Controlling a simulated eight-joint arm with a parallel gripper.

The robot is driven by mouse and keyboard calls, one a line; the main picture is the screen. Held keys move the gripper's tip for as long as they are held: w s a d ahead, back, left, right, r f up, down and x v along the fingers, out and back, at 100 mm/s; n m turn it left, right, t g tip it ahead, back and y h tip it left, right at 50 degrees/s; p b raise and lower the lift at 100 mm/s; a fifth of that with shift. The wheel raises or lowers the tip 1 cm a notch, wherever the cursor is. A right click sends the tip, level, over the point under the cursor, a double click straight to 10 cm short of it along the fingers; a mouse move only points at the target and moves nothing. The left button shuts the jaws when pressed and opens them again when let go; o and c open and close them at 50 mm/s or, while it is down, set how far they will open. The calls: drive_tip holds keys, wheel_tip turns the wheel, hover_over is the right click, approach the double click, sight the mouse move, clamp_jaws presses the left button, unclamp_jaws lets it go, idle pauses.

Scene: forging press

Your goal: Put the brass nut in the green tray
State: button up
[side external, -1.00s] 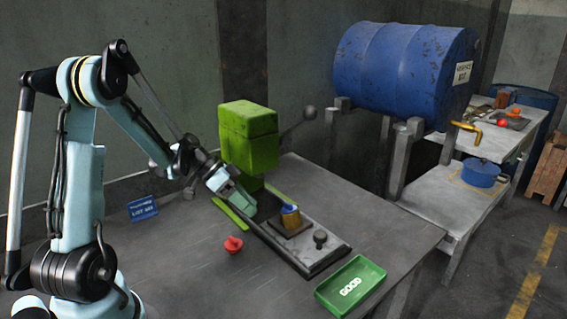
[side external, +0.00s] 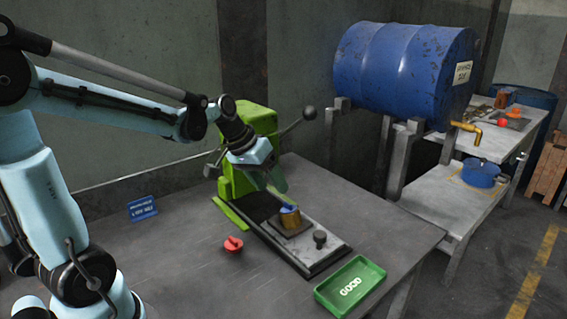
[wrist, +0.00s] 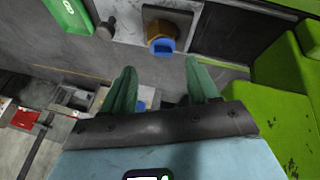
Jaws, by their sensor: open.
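The brass nut (side external: 291,219) sits on a plate on the base of the green press, with a blue piece (side external: 288,209) at its top. In the wrist view the nut (wrist: 160,32) and its blue piece (wrist: 163,46) lie beyond my fingertips, roughly between them. My gripper (side external: 277,184) is open and empty, above the nut and a little left of it; its green fingers (wrist: 160,70) stand apart in the wrist view. The green tray (side external: 374,276), marked GOOD, lies at the table's front right. A corner of the tray (wrist: 66,14) shows at the wrist view's top left.
The green press (side external: 234,183) stands behind my gripper, its ball-ended lever (side external: 309,113) reaching right. A dark knob (side external: 320,238) stands on the press base between nut and tray. A red object (side external: 233,244) lies left of the base. The table's left front is clear.

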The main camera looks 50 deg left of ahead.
sight(287, 210)
drive_tip(key=shift+x, duration=4.9)
drive_tip(key=shift+c, duration=0.2)
drive_tip(key=c, duration=1)
clamp_jaws()
drive_tip(key=shift+r, duration=0.15)
